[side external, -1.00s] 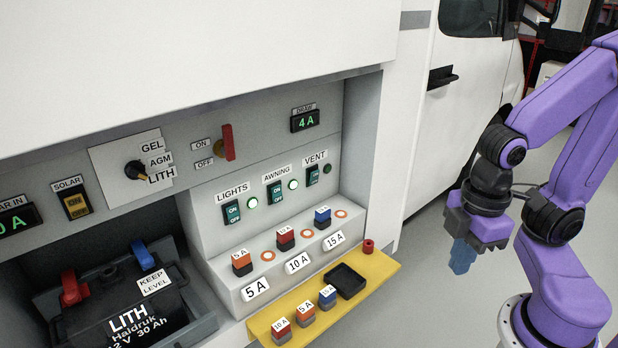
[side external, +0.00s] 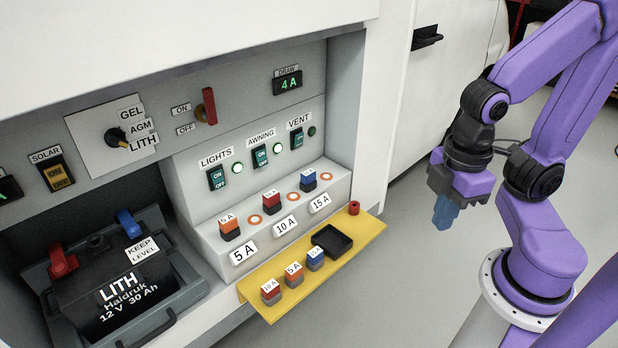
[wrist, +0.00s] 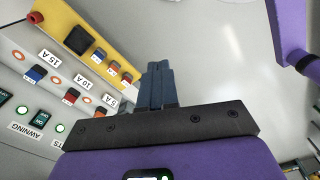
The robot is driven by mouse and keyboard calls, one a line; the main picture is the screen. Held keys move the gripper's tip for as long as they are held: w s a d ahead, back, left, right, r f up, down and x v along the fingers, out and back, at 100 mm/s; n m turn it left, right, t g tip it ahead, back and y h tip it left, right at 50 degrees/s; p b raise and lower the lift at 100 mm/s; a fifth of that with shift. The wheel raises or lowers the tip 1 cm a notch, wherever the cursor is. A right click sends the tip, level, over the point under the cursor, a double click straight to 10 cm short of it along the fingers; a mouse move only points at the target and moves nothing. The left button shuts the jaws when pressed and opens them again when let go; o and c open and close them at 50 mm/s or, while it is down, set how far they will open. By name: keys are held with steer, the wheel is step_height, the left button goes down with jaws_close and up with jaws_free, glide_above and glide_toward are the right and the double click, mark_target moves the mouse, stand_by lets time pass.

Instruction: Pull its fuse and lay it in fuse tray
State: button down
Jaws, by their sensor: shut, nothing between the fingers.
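My gripper (side external: 445,212) is shut and empty, pointing down over open floor to the right of the yellow shelf; its blue fingers (wrist: 158,84) are together in the wrist view. Three fuses sit in the grey block: an orange 5 A fuse (side external: 229,228), a red 10 A fuse (side external: 271,201) and a blue 15 A fuse (side external: 309,181). Red rings (side external: 254,219) sit beside them. The black fuse tray (side external: 333,240) on the shelf looks empty. It also shows in the wrist view (wrist: 79,40). The lights and awning lamps (side external: 238,168) glow; the vent lamp (side external: 312,131) is dark.
The yellow shelf (side external: 370,232) also holds a red 10 A, an orange 5 A and a blue-topped fuse (side external: 315,258), plus a small red cylinder (side external: 354,208). A black LITH battery (side external: 125,285) stands left. A red lever (side external: 209,106) and a 4 A display (side external: 288,83) are above.

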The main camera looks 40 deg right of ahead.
steer(key=c, duration=1.4)
jaws_free()
steer(key=shift+c, duration=0.2)
steer(key=o, duration=0.5)
steer(key=shift+w+a, duration=0.15)
steer(key=shift+w, duration=0.15)
steer(key=shift+o, duration=1.4)
steer(key=w+a+m, duration=0.3)
steer(key=w+m, duration=0.4)
steer(key=w, duration=0.4)
steer(key=shift+w+a+r, duration=0.3)
steer(key=shift+a+r, duration=0.05)
steer(key=shift+a, duration=0.05)
steer(key=m+t+h, duration=0.1)
steer(key=m+t, duration=0.1)
steer(key=m, duration=2.1)
glide_above(308, 172)
steer(key=s+a, duration=0.2)
steer(key=s, duration=0.1)
step_height(308, 172, down, 7)
steer(key=w+f, duration=0.1)
steer(key=f, duration=0.4)
steer(key=d+f, duration=0.1)
steer(key=f, duration=0.5)
steer(key=w+d+f, duration=0.1)
steer(key=f, duration=0.5)
steer(key=shift+w+f, duration=0.15)
steer(key=shift+w, duration=0.2)
